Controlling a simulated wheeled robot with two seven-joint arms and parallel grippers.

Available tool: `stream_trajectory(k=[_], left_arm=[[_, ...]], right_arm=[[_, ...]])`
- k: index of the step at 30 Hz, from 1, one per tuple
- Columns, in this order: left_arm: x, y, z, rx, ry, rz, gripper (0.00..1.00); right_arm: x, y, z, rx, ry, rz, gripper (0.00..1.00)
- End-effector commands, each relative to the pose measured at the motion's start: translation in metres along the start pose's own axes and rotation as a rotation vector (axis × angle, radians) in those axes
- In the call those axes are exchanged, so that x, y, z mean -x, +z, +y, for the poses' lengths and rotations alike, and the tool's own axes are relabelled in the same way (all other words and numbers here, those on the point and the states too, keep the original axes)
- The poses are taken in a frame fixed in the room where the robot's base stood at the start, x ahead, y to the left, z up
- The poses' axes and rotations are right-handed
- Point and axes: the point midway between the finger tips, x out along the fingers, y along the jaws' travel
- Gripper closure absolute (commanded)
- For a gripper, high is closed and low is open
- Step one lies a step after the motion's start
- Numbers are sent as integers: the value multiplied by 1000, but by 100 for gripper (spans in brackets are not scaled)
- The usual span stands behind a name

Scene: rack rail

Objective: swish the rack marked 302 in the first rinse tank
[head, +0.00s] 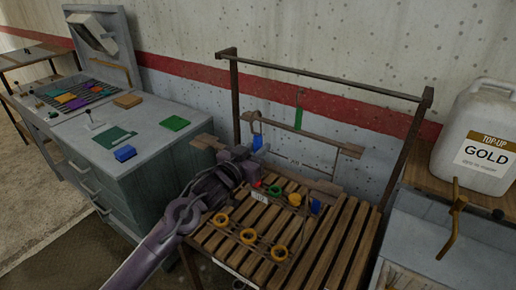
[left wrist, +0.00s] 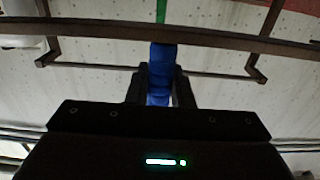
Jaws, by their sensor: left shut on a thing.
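My left gripper (head: 252,152) is shut on a blue grip (head: 257,142) beside the slatted stand; the blue grip also shows between the fingers in the left wrist view (left wrist: 161,72). A thin wire rack (head: 262,240) with yellow rings and small coloured pieces shows over the wooden slats. A small white tag (head: 259,196) shows near my gripper; its number is too small to read. I cannot tell which rack the blue grip belongs to. A grey tank (head: 425,238) is partly visible at the lower right. My right gripper is out of view.
A dark rail frame (head: 330,84) stands over the slatted stand (head: 335,245). A white GOLD jug (head: 478,135) stands at right. A grey cabinet (head: 150,140) stands at left.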

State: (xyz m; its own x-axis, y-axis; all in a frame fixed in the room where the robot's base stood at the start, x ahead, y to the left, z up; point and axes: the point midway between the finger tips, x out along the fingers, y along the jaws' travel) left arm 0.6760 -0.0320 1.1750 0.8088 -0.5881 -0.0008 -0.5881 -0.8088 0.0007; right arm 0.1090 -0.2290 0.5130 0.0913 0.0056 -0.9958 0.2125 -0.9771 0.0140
Motion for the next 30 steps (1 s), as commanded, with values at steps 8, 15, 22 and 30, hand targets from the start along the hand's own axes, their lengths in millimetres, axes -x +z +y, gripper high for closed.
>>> stream_trajectory(k=[8, 15, 22, 30], left_arm=[[17, -4, -1, 0, -2, 6, 100], [35, -4, -1, 0, -1, 4, 100], [52, -4, -1, 0, -1, 5, 100], [72, -4, -1, 0, -1, 5, 100]], right_arm=[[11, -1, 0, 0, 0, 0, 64], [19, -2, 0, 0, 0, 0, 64], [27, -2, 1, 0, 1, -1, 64], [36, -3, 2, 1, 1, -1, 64]])
